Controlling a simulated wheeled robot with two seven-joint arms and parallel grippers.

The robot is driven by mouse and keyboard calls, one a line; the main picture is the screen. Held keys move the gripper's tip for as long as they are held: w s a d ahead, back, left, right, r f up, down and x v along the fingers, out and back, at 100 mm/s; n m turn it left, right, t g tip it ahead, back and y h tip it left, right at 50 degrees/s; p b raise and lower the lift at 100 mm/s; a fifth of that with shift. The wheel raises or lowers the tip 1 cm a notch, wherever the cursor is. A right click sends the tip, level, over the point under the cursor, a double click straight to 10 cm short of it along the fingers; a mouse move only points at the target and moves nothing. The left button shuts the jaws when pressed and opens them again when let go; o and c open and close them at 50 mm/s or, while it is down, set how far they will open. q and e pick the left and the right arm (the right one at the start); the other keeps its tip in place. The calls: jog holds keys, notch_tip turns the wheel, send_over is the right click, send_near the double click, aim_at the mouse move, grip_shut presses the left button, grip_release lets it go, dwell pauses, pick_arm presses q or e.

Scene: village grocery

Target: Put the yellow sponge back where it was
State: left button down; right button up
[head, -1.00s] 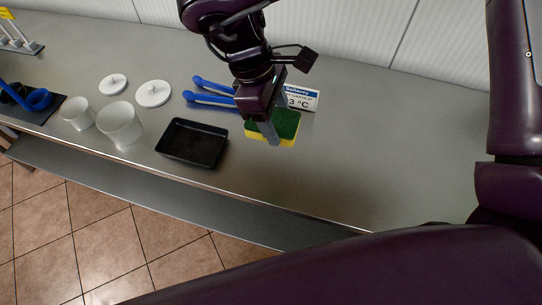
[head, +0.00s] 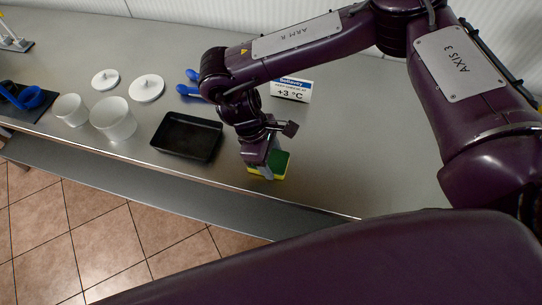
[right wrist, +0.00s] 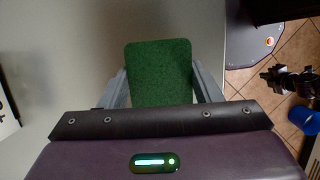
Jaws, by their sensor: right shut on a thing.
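The sponge (head: 282,164), with a green top and a yellow underside, is at the front part of the steel counter, right of the black tray. My right gripper (head: 266,172) points down over it and is shut on it. In the right wrist view the green face of the sponge (right wrist: 160,72) shows between the two grey fingers, which press its sides. Whether its underside touches the counter I cannot tell. My left gripper is not in view.
The empty black tray (head: 187,137) lies just left of the sponge. A +3 °C sign (head: 291,90) stands behind, near blue-handled utensils (head: 190,90). The counter's front edge (head: 225,183) is close; the counter right of the sponge is clear.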

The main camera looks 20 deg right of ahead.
jog(key=shift+f, duration=0.1)
jog(key=o, duration=1)
jog(key=shift+c, duration=0.2)
jog(key=b+v, duration=0.1)
jog(key=v, duration=1.1)
